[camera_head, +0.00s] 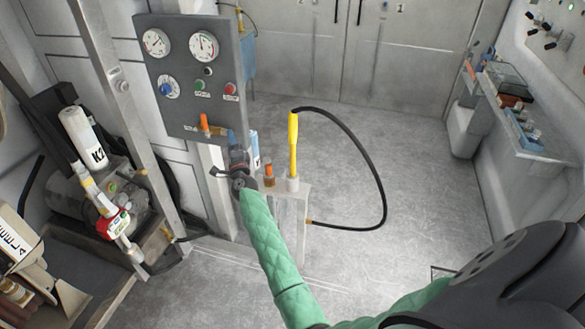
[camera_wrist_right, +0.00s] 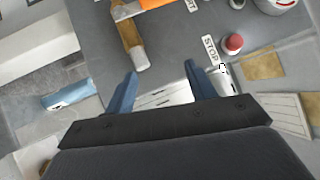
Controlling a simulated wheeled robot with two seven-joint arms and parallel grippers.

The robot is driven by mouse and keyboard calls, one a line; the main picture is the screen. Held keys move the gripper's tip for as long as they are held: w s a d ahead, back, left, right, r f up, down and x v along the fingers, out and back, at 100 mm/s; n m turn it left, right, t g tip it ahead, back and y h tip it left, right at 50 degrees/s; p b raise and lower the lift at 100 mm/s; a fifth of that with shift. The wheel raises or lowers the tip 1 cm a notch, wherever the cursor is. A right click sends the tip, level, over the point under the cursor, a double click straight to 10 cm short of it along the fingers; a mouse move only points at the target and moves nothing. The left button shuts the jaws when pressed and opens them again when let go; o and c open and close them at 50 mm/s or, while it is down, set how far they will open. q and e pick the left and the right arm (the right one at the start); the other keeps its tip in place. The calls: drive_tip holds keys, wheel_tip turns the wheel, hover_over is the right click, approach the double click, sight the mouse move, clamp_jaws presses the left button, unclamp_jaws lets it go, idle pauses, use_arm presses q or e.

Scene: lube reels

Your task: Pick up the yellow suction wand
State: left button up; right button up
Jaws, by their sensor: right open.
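The yellow suction wand (camera_head: 293,145) stands upright in a white holder (camera_head: 292,184) on a small pale stand. A black hose (camera_head: 378,170) runs from its top, loops out to the right and comes back to the stand's side. My right gripper (camera_head: 233,142) is left of the wand, in front of the lower edge of the gauge panel. Its blue fingers are apart and empty, as the right wrist view also shows (camera_wrist_right: 160,85). I cannot make out the wand in the right wrist view. My left gripper is not in view.
The grey gauge panel (camera_head: 185,75) stands behind my right gripper. A red button (camera_wrist_right: 233,43) and an orange-and-brown item (camera_wrist_right: 128,42) show close by. A small amber bottle (camera_head: 269,177) stands left of the holder. Machinery fills the left; open floor (camera_head: 420,190) lies right.

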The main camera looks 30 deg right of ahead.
drive_tip(key=d+r+m+h, duration=0.3)
drive_tip(key=d+m+h, duration=0.1)
drive_tip(key=m, duration=0.2)
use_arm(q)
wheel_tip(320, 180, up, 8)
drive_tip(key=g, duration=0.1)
use_arm(e)
drive_tip(key=m+g+h, duration=0.8)
drive_tip(key=m+g, duration=0.5)
drive_tip(key=m, duration=0.8)
approach(290, 131)
drive_tip(key=x, duration=0.6)
drive_tip(key=shift+f+m, duration=0.2)
drive_tip(key=shift+m, duration=0.2)
drive_tip(key=shift+p+x, duration=0.35)
drive_tip(key=shift+x, duration=0.8)
drive_tip(key=p+x, duration=0.1)
drive_tip(key=x, duration=0.1)
drive_tip(key=p+x, duration=0.2)
drive_tip(key=shift+w+d+r, duration=0.1)
drive_tip(key=shift+d+r, duration=0.15)
drive_tip(key=shift+w+d+f, duration=0.2)
drive_tip(key=shift+d, duration=0.15)
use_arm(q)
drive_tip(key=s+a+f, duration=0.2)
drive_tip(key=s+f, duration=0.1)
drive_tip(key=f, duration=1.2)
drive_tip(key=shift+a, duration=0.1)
